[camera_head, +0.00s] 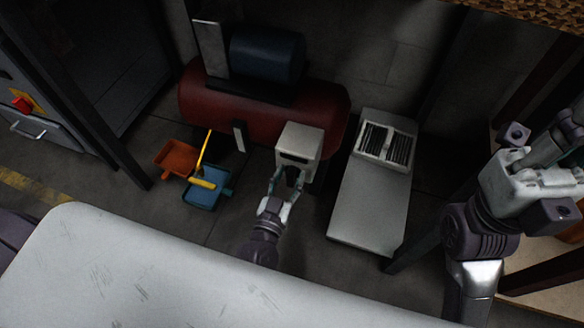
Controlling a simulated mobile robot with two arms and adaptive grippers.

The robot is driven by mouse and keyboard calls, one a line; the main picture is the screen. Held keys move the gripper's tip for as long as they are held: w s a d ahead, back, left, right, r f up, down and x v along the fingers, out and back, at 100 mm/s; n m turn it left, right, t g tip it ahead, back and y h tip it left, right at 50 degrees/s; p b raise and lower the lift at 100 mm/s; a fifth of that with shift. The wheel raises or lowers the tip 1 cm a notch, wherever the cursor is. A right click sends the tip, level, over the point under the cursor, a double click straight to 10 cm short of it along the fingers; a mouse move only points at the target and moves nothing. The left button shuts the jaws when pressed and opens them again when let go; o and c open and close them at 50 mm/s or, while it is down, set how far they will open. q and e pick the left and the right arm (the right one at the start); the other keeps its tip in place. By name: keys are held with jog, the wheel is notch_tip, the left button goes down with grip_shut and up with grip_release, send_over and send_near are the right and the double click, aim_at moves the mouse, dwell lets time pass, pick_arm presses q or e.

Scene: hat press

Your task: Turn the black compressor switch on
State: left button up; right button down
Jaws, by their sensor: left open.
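The compressor is a long dark red tank (225,105) with a dark blue cylinder on top, lying on the floor by the back wall. A pale box (301,139) sits at its front right side. A small black part, apparently the switch (292,168), shows low on the front of this box. My left gripper (286,177) is open just in front of the box, with its fingers around or beside the black part. I cannot tell whether they touch it. My right arm's end (520,187) is at the right, away from the compressor, and its finger state is unclear.
A white table (150,265) fills the front. A pale slab-like unit with a dark grille (366,200) stands right of the compressor. Orange (175,158) and teal (206,193) dustpans lie on the floor to the left. Dark posts stand at both sides.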

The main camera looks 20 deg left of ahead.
pick_arm(q)
grip_shut()
dwell(0.3)
